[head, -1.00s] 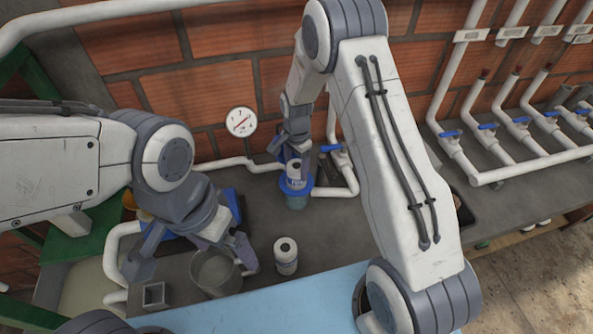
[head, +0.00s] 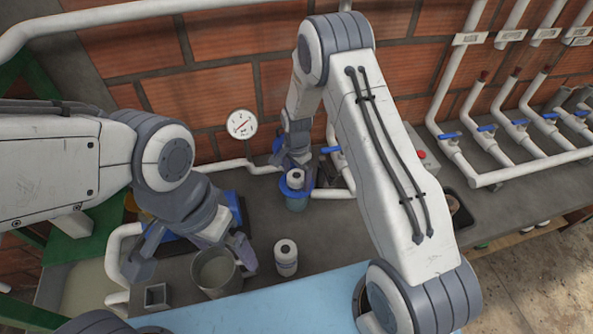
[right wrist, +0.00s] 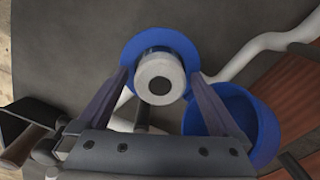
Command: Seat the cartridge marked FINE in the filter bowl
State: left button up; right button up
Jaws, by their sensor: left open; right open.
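A white cartridge (head: 296,175) stands upright in the blue-rimmed filter bowl (head: 297,204) by the wall, its top above the rim. In the right wrist view the cartridge's round end (right wrist: 160,77) is ringed by the bowl's blue rim (right wrist: 133,47). My right gripper (right wrist: 160,78) is open, with one finger on each side of the cartridge. A second white cartridge (head: 286,259) stands on the bench. I cannot read a FINE mark on either. My left gripper (head: 190,257) is open around a grey pot (head: 216,276); contact is unclear.
A blue round cup-like part (right wrist: 262,132) is beside the bowl in the right wrist view. A gauge (head: 242,123) and white pipes (head: 240,165) are behind. A small square grey holder (head: 156,296) stands at front left. Bench to the right of the standing cartridge is partly hidden by my right arm.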

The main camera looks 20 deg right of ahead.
jog(key=shift+r, duration=0.35)
notch_tip(320, 180, up, 12)
jog(key=b, duration=0.4)
jog(key=shift+f, duration=0.2)
notch_tip(320, 180, down, 12)
jog(key=p, duration=0.4)
jog(key=shift+s+r, duration=0.1)
jog(key=shift+r, duration=0.1)
jog(key=shift+f, duration=0.1)
jog(key=shift+r, duration=0.25)
jog(key=shift+r+b, duration=0.35)
jog(key=shift+r, duration=0.15)
